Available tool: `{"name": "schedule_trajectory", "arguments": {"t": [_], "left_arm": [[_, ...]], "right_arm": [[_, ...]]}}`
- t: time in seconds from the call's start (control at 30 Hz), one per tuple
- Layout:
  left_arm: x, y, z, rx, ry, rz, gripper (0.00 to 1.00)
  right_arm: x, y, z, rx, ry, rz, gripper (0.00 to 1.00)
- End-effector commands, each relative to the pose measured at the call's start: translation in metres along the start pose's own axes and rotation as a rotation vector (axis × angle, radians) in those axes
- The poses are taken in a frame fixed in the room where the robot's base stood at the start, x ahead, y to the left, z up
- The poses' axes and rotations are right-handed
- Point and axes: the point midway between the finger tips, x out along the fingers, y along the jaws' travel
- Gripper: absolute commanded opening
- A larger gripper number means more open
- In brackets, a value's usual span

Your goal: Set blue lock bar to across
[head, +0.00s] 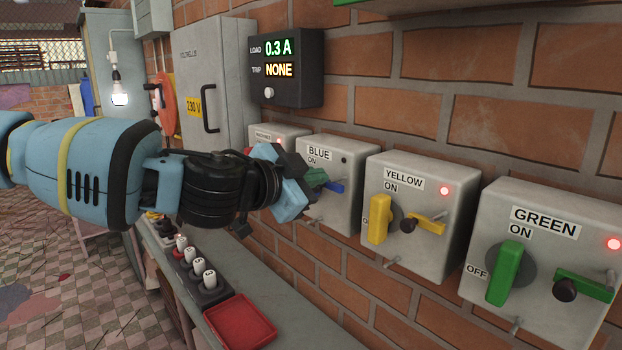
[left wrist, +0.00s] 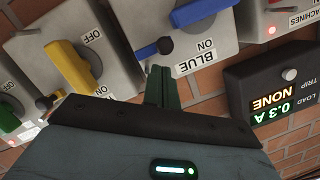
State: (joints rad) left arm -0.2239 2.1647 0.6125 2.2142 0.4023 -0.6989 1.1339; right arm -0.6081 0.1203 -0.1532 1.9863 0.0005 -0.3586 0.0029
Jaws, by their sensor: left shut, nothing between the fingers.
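The BLUE switch box (head: 345,215) is on the brick wall, between the MACHINES and YELLOW boxes. Its blue lock bar (head: 335,187) sticks out to the right, partly hidden behind my left gripper (head: 318,178). In the left wrist view, upside down, the blue lock bar (left wrist: 146,52) runs left from its dark knob (left wrist: 165,45), away from the blue handle (left wrist: 190,14). My left gripper is shut and empty. Its green fingertips (left wrist: 160,72) appear just beside the knob and the BLUE label; contact cannot be told. My right gripper is in neither view.
The YELLOW box (head: 415,255) and GREEN box (head: 540,300) stand to the right with protruding handles and lock bars. A load display (head: 285,95) hangs above, reading 0.3 A and TRIP NONE. Below, a ledge carries a red tray (head: 240,322) and several white-topped pegs.

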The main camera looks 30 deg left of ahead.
Motion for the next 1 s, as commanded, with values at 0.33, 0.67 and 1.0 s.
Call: {"name": "schedule_trajectory", "arguments": {"t": [0.33,0.67,1.0], "left_arm": [[0.002,0.000,0.007,0.000,0.000,0.000,0.00],[0.006,-0.022,0.025,-0.004,-0.004,-0.002,0.00],[0.007,-0.030,0.029,0.000,-0.001,0.002,0.00]], "right_arm": [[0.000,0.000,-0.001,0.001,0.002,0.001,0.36],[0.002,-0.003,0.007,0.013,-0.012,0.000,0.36],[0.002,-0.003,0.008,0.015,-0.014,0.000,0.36]]}}
